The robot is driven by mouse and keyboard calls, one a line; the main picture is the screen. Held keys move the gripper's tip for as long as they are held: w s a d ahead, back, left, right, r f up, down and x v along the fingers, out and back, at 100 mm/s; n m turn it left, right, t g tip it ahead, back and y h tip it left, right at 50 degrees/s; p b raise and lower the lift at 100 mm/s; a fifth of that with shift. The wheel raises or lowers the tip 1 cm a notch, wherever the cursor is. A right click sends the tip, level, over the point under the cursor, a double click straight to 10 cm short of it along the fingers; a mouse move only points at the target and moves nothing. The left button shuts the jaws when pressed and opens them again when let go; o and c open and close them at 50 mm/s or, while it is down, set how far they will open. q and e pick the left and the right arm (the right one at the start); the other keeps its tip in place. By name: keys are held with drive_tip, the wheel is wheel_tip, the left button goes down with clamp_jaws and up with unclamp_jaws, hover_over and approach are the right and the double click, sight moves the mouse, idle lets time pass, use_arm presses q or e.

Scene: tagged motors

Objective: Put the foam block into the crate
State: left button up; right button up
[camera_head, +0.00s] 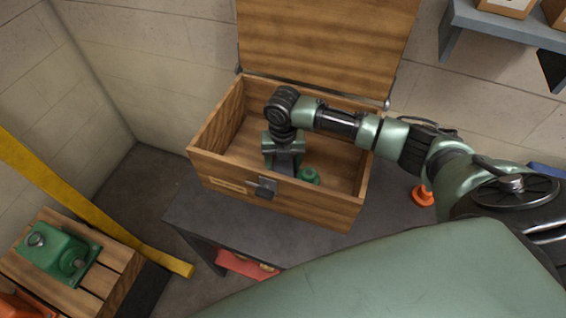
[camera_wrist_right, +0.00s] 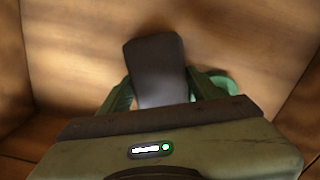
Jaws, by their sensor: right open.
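The wooden crate (camera_head: 330,205) stands on a dark table with its hinged lid (camera_head: 325,45) raised. My right gripper (camera_head: 283,158) reaches down inside it. In the right wrist view a dark grey block (camera_wrist_right: 156,60), which looks like the foam block, lies against the crate's wooden floor (camera_wrist_right: 240,35). The open green fingers of my right gripper (camera_wrist_right: 160,84) are on either side of it; I cannot tell whether they touch it. In the head view the gripper mostly hides the block. My left gripper is out of view.
A small green part (camera_head: 308,176) is in the crate, right of the gripper. A green motor (camera_head: 62,255) sits on a slatted wooden box at lower left, beside a yellow bar (camera_head: 90,205). An orange object (camera_head: 422,195) stands right of the crate. A shelf (camera_head: 500,25) is at upper right.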

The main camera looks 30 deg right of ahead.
wheel_tip(320, 180, up, 12)
drive_tip(key=shift+r, duration=0.2)
idle(0.7)
